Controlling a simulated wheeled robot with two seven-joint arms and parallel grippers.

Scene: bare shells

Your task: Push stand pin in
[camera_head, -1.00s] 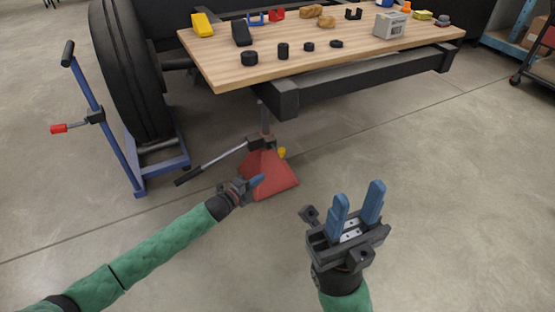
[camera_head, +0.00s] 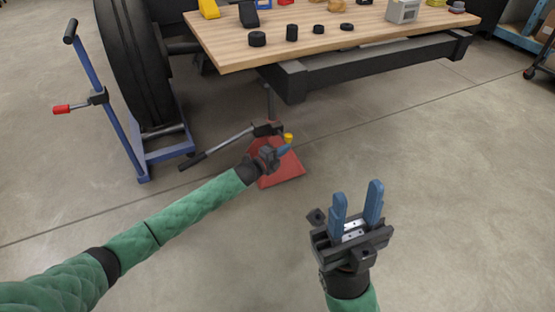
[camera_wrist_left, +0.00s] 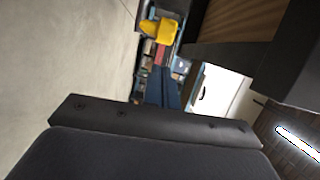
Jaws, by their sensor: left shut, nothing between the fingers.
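The red stand (camera_head: 283,172) stands on the floor below the table, with a black lever handle (camera_head: 215,150) reaching left from its top. Its yellow pin (camera_head: 288,137) sticks out at the upper right side. My left gripper (camera_head: 286,148) is shut and empty in front of the stand, just below the pin and hiding part of the stand. In the left wrist view the yellow pin (camera_wrist_left: 160,30) shows just beyond the blue fingertips; I cannot tell whether they touch. My right gripper (camera_head: 356,203) is open and empty, above the floor at the lower right.
A wooden-topped table (camera_head: 300,45) with several black rings stands above and behind the stand, its dark beam (camera_head: 345,75) overhanging near it. A large tire (camera_head: 138,75) on a blue wheel dolly (camera_head: 160,155) stands to the left. The floor at right is clear.

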